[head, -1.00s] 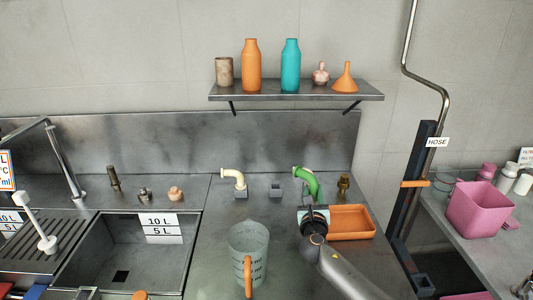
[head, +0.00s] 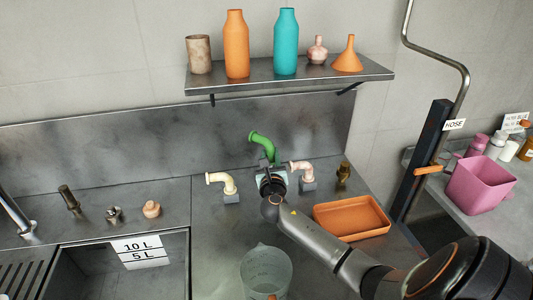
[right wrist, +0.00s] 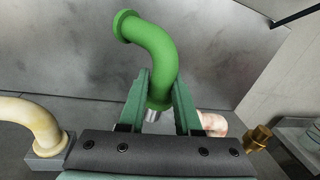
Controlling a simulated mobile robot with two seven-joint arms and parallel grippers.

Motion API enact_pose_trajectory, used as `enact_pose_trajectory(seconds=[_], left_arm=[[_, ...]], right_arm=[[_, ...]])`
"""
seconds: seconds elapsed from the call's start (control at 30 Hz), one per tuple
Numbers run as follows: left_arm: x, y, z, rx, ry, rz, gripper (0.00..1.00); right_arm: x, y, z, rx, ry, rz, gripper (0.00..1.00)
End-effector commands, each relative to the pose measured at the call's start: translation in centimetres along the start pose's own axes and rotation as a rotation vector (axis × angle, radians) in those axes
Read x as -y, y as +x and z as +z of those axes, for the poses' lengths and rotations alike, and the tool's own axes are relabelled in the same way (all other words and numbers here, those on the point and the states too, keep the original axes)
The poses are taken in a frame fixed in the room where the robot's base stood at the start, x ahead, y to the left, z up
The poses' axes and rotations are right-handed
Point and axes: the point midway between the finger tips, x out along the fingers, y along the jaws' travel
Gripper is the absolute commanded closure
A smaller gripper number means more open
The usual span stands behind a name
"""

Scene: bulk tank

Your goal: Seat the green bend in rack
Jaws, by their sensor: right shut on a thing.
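The green bend (head: 264,147) is held in my right gripper (head: 268,172), above the middle of the row of rack blocks. In the right wrist view the green bend (right wrist: 150,50) has its lower end between the two fingers (right wrist: 160,100), and its upper end points up and left. A cream bend (head: 222,180) sits on the left block (head: 232,198). A pinkish bend (head: 300,170) sits on the right block (head: 309,185). The middle block is hidden behind my gripper, so I cannot tell whether the green bend touches it. My left gripper is out of view.
An orange tray (head: 352,217) lies right of the rack, and a brass fitting (head: 343,173) stands behind it. A clear measuring jug (head: 266,270) stands in front. A shelf (head: 290,82) with bottles hangs above. A sink (head: 115,275) is at left.

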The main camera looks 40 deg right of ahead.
Motion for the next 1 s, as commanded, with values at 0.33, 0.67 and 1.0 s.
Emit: enact_pose_trajectory(seconds=[0.33, 0.67, 1.0], left_arm=[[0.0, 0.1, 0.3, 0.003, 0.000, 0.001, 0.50], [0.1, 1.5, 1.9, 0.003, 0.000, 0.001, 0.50], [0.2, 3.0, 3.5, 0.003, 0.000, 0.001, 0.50]], right_arm=[[0.0, -0.1, -0.1, -0.001, -0.025, 0.004, 1.00], [-0.5, 0.0, -2.7, 0.000, -0.025, 0.003, 1.00], [-0.9, 0.0, -5.5, 0.000, -0.024, 0.003, 1.00]])
